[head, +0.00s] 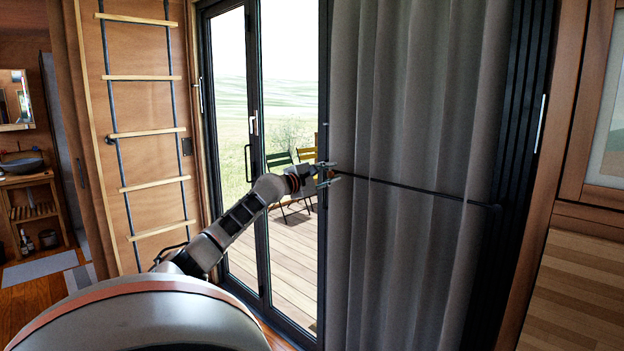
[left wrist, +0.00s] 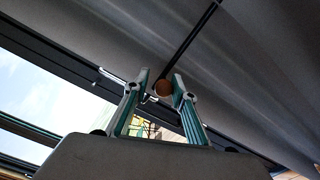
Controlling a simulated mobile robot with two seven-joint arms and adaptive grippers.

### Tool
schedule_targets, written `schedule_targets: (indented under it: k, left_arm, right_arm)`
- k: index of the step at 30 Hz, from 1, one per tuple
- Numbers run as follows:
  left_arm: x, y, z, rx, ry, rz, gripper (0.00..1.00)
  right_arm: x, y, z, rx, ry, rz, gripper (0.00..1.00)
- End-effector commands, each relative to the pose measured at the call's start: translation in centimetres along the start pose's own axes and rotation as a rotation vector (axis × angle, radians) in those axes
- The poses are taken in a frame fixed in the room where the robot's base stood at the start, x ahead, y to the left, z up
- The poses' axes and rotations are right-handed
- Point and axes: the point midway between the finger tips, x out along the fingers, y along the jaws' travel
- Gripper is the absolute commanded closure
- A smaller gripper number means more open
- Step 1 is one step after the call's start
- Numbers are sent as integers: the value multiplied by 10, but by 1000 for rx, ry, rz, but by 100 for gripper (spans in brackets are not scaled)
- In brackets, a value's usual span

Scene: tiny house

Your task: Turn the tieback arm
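The tieback arm (head: 425,192) is a thin dark rod running almost level across the front of the grey curtain (head: 415,90). Its right end meets a dark mount near the curtain's right edge. In the left wrist view the rod (left wrist: 190,42) ends in a round, orange-brown knob (left wrist: 164,88). My left gripper (head: 331,173) is at the rod's left end, by the curtain's left edge. In the left wrist view its fingers (left wrist: 161,80) stand apart on either side of the knob, with small gaps visible. My right gripper is out of view.
A glass door (head: 290,85) left of the curtain shows a deck with folding chairs (head: 280,160). A ladder (head: 145,133) hangs on the wood wall further left. A wooden cabinet (head: 575,260) stands at the right.

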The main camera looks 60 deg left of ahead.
Motion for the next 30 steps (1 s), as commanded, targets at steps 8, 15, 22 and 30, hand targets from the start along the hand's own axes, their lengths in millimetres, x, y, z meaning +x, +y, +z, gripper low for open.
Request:
schedule_targets:
  k: [8,15,22,30]
  left_arm:
    - [-23,0,0,0,-1,1,76]
    - [-50,0,1,-2,-3,2,76]
    - [-77,1,0,-4,-2,3,76]
    - [-89,2,0,-1,0,4,76]
  right_arm:
    - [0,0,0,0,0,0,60]
    - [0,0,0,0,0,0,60]
    - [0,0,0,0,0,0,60]
    - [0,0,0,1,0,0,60]
